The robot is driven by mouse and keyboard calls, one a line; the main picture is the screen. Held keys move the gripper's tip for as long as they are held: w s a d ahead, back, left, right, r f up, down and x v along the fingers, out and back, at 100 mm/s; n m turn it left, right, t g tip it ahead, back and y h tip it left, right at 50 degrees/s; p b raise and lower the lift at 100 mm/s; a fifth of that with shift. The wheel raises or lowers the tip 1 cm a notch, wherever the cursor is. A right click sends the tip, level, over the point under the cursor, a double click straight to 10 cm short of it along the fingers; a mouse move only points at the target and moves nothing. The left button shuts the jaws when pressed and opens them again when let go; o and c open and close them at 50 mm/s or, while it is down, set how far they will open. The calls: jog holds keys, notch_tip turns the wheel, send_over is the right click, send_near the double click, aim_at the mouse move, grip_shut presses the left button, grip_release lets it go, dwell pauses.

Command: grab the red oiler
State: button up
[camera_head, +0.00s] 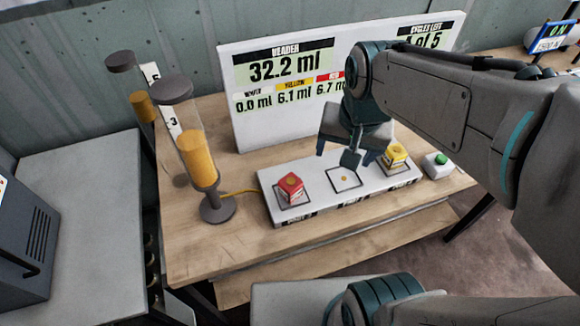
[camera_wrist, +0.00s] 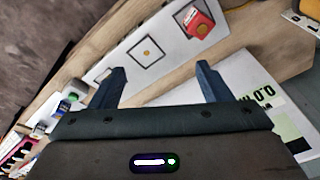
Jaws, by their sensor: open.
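The red oiler (camera_head: 290,187) is a small red block with a yellowish spot on top. It sits upright on the left square pad of a white tray (camera_head: 330,205). It also shows near the top of the wrist view (camera_wrist: 199,22), beyond my fingers and to the right. My gripper (camera_head: 345,157) is open and empty. In the head view it hangs above the tray, right of the red oiler and apart from it. Its two dark blue fingers are spread in the wrist view (camera_wrist: 161,70), with nothing between them.
A yellow oiler (camera_head: 396,154) stands on the right pad, close to my gripper; the middle pad (camera_head: 345,180) is empty. A green button box (camera_head: 437,165) is at the right. A display board (camera_head: 290,110) rises behind. Cylinders with yellow contents (camera_head: 197,160) stand left.

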aim_at(291, 182)
jog(key=w+a+f+m+g+b, duration=0.2)
jog(key=w+a+f+m+b, duration=0.2)
jog(key=w+a+f+m, duration=0.45)
jog(key=shift+n, duration=0.75)
jog(key=f, duration=0.3)
jog(key=a+f, duration=0.1)
jog(key=f, duration=0.5)
jog(key=shift+s+a, duration=0.2)
jog(key=shift+s, duration=0.15)
jog(key=shift+w+d+f+p, duration=0.15)
jog(key=shift+f+p, duration=0.3)
jog(key=shift+f, duration=2.25)
jog(key=c, duration=1.1)
